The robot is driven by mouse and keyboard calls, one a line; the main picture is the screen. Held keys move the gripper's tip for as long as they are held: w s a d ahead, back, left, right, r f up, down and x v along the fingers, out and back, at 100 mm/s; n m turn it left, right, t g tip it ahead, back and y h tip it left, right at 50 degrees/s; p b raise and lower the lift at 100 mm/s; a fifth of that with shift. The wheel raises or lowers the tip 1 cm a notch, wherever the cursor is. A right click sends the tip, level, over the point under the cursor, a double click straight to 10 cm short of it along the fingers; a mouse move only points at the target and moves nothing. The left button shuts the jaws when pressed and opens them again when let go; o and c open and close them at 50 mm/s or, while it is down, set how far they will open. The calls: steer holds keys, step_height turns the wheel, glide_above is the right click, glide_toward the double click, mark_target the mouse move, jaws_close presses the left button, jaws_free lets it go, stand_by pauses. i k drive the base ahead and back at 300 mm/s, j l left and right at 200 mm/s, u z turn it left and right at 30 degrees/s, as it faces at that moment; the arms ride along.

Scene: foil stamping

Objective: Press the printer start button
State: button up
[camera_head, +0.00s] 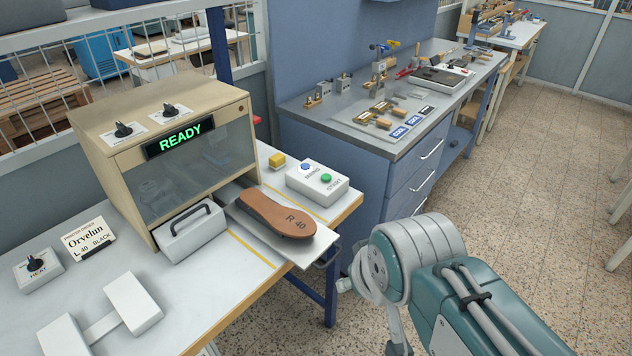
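The printer (124,190) is a beige cabinet with a clear front on the left table; its display (180,139) reads READY in green. A white button box (314,187) stands to its right near the table edge. It carries a green button (326,178) labelled START and a blue button (306,166) whose label is hard to read. Both buttons are uncovered. My arm (440,285) is at the lower right, apart from the box. Small grey parts show beside and below its joint; I cannot tell whether they are my gripper's fingers.
A brown insole (276,212) marked R 40 lies on a metal tray (309,253) jutting past the table's front edge. A yellow block (277,160) sits behind the button box. A blue workbench (358,147) stands behind. Open floor (545,190) lies to the right.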

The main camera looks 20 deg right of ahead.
mark_target(326, 176)
steer(key=i+l, duration=0.4)
steer(key=i, duration=0.2)
steer(key=i+z, duration=0.1)
steer(key=i, duration=0.15)
